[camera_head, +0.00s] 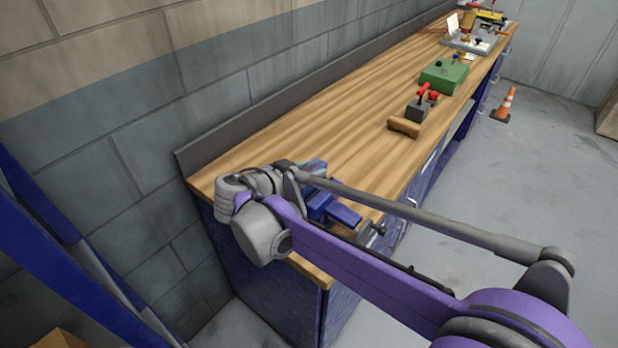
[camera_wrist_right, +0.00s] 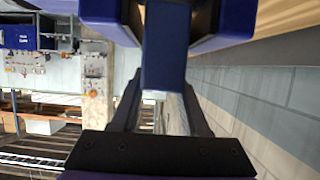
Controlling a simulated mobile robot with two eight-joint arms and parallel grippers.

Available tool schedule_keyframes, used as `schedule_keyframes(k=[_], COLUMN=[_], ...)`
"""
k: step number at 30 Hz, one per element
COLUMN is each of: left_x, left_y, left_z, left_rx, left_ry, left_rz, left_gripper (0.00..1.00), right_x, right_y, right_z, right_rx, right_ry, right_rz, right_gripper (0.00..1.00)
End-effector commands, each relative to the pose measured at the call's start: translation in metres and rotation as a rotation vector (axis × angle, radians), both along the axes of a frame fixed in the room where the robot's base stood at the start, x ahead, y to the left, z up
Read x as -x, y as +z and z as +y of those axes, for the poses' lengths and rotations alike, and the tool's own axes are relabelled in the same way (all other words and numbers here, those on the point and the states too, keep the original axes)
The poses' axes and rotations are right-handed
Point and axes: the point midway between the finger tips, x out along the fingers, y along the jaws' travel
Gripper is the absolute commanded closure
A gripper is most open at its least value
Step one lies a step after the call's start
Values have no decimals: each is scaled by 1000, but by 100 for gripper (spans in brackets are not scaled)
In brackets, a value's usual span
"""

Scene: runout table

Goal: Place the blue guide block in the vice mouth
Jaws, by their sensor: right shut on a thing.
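The blue guide block (camera_wrist_right: 165,65) is held between the fingers of my right gripper (camera_wrist_right: 162,98) in the right wrist view. Blue parts of the vice (camera_wrist_right: 226,18) show on both sides of the block's far end; I cannot tell whether the block touches them or is seated. In the head view the blue vice (camera_head: 340,213) stands at the near end of the bench. My right wrist is just left of it and hides part of it. The block cannot be made out clearly there. My left gripper is not in view.
The wooden bench (camera_head: 300,135) runs along a block wall. A wooden-backed brush (camera_head: 404,127), a dark block with red handles (camera_head: 418,111) and a green box (camera_head: 443,77) stand farther along. An orange cone (camera_head: 505,104) is on the floor.

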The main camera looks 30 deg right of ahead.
Motion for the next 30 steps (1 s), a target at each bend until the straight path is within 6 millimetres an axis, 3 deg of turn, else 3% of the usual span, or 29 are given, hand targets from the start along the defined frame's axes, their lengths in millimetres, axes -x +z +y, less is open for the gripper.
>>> schedule_keyframes(k=[5,17,18,21,22,30], left_x=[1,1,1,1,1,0], left_y=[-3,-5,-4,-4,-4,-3], left_z=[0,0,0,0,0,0], left_rx=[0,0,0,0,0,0], left_ry=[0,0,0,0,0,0], left_rz=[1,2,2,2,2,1], left_gripper=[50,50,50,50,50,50], right_x=[0,0,0,0,0,2], right_y=[-21,-25,-26,-25,-25,-19], right_z=[0,0,0,0,0,9], right_rx=[2,2,0,0,0,0], right_ry=[0,0,0,0,0,3], right_rz=[-1,-1,0,0,0,0], right_gripper=[100,100,48,30,25,25])
